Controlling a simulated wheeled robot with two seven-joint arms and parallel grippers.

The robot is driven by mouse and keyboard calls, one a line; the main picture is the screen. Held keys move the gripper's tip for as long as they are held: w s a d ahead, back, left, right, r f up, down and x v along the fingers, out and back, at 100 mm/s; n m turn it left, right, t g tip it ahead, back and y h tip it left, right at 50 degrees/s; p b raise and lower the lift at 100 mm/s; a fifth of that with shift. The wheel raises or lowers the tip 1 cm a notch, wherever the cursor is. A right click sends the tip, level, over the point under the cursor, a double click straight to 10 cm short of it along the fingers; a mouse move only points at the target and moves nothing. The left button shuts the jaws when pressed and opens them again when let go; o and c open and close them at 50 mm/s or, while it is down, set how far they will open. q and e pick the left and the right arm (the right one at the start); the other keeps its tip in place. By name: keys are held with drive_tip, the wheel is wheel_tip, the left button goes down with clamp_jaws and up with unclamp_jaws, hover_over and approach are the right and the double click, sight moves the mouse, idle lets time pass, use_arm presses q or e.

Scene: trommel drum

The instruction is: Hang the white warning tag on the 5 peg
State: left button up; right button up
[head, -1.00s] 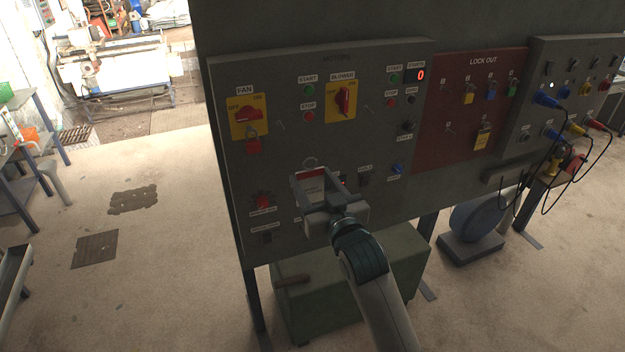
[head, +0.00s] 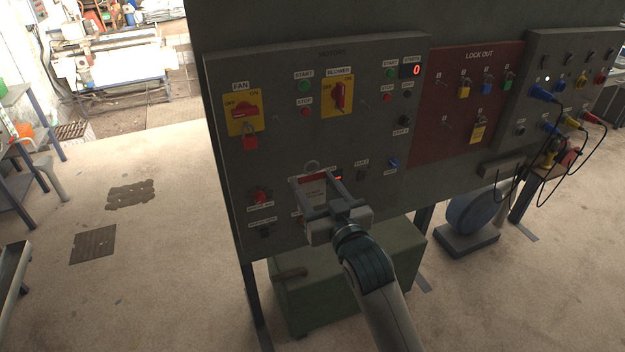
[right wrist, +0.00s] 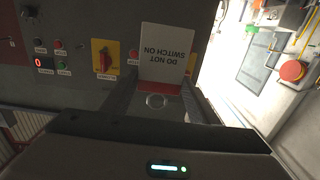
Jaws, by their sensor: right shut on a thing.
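The white warning tag (head: 314,190) has a red band and a ring at its top. In the right wrist view the tag (right wrist: 166,58) shows upside down and reads "DO NOT SWITCH ON". My right gripper (head: 313,180) is shut on the tag, in front of the lower motors panel. The red lock out board (head: 470,62) is to the right, apart from the gripper. Its upper left peg (head: 441,82) and lower left peg (head: 446,123) look bare. The peg labels are too small to read, so I cannot tell which is 5. My left gripper is out of view.
On the board hang a yellow padlock (head: 464,90), a blue padlock (head: 486,88), a green padlock (head: 508,83) and a yellow tag (head: 478,135) with a padlock. The grey motors panel (head: 285,150) carries protruding switches. Cables (head: 548,150) hang at right. A green box (head: 335,290) stands below.

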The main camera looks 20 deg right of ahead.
sight(312, 181)
drive_tip(key=shift+s+d+p, duration=0.1)
drive_tip(key=shift+s+p, duration=0.3)
drive_tip(key=shift+s, duration=1.1)
drive_tip(key=s+f+h+b, duration=0.1)
drive_tip(key=s+f+b, duration=1.4)
drive_tip(key=f, duration=0.5)
drive_tip(key=shift+s+a+m, duration=0.2)
drive_tip(key=shift+s+m, duration=0.1)
drive_tip(key=shift+r, duration=0.1)
